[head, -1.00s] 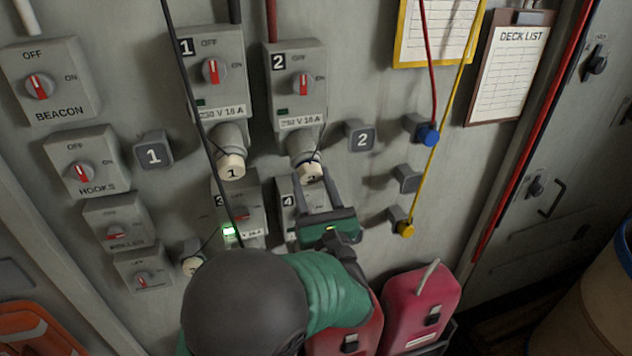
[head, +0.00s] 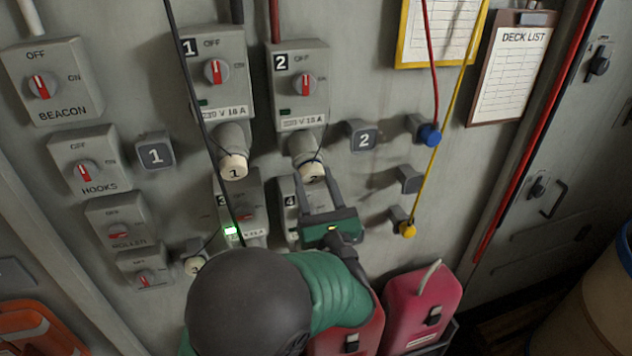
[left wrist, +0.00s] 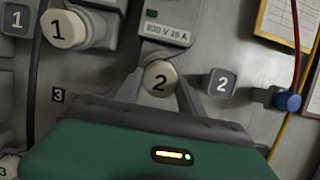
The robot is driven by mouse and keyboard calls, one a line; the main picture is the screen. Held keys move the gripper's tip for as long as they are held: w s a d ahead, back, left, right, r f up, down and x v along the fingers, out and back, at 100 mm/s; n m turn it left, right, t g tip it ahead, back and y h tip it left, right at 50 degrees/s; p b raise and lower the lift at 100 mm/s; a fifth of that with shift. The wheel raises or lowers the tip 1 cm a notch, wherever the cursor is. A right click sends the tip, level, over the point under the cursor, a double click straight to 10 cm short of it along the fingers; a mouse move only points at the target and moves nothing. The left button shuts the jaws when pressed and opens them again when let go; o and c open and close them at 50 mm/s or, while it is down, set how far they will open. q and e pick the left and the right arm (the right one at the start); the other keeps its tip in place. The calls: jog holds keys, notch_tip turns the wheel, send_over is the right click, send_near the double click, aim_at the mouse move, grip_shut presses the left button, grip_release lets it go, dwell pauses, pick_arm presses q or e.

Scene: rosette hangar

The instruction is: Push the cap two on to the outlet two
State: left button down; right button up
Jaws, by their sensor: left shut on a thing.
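Outlet two (head: 302,146) is the grey socket angling down from the box marked 2. Cap two (head: 313,173), cream with a black 2, sits at the mouth of this outlet. In the left wrist view cap two (left wrist: 160,79) shows face-on between my fingers. My left gripper (head: 316,186) has its fingers on either side of cap two and is shut on it. Whether the cap is fully seated cannot be told. A thin cord runs by the cap. My right gripper is not in view.
Cap one (head: 233,167) sits on outlet one to the left. The square holder marked 2 (head: 363,138) is on the wall at right. Blue (head: 430,135) and yellow (head: 407,230) plugs hang further right. Boxes 3 and 4 (head: 291,203) lie below. Red canisters (head: 420,305) stand at the bottom.

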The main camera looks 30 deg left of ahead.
pick_arm(q)
jog(key=shift+w+a+r, duration=0.1)
jog(key=shift+a, duration=0.1)
jog(key=c, duration=0.6)
grip_release()
jog(key=shift+c, duration=0.2)
